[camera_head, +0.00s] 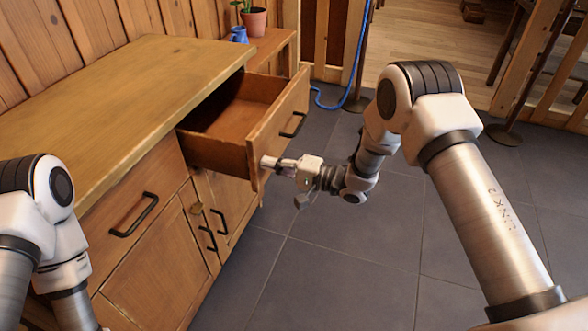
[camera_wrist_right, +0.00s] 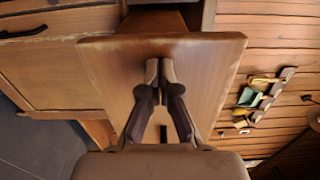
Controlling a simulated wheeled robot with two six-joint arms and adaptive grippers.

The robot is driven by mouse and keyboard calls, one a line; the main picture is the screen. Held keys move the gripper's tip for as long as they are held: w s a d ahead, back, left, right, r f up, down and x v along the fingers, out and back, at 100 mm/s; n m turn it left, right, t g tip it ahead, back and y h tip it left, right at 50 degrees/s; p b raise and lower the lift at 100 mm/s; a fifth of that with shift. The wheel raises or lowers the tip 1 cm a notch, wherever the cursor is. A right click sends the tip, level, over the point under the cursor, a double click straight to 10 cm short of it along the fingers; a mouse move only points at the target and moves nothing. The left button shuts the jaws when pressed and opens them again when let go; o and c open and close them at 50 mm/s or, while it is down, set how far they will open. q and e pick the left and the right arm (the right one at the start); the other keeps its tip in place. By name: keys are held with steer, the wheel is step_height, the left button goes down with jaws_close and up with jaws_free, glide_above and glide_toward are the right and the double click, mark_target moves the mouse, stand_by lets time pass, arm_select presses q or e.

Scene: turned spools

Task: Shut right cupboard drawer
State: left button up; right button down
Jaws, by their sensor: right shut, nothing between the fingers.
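The right cupboard drawer (camera_head: 283,124) is pulled out of the wooden cupboard (camera_head: 130,85) and looks empty inside. Its front carries a dark bar handle (camera_head: 293,125). My right gripper (camera_head: 267,162) is shut and empty, with its tips at the lower near part of the drawer front; they look to be touching it or very close. In the right wrist view the drawer front (camera_wrist_right: 210,75) fills the middle, with the closed fingers (camera_wrist_right: 159,65) pointing at it. My left arm shows at the left edge of the head view, but its gripper is out of sight.
The left drawer (camera_head: 135,212) and the doors below are closed. A low wooden stand (camera_head: 270,45) with a potted plant (camera_head: 253,20) and a blue jug (camera_head: 239,34) is behind. A blue hose (camera_head: 330,106) lies beyond. The tiled floor (camera_head: 330,260) in front is clear.

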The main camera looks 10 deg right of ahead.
mark_target(198, 143)
steer(key=b+x, duration=0.3)
steer(key=x, duration=1.7)
steer(key=shift+f, duration=0.15)
steer(key=shift+w+a, duration=0.2)
steer(key=shift+a, duration=0.05)
steer(key=shift+r, duration=0.35)
steer(key=shift+w, duration=0.1)
steer(key=shift+r, duration=0.1)
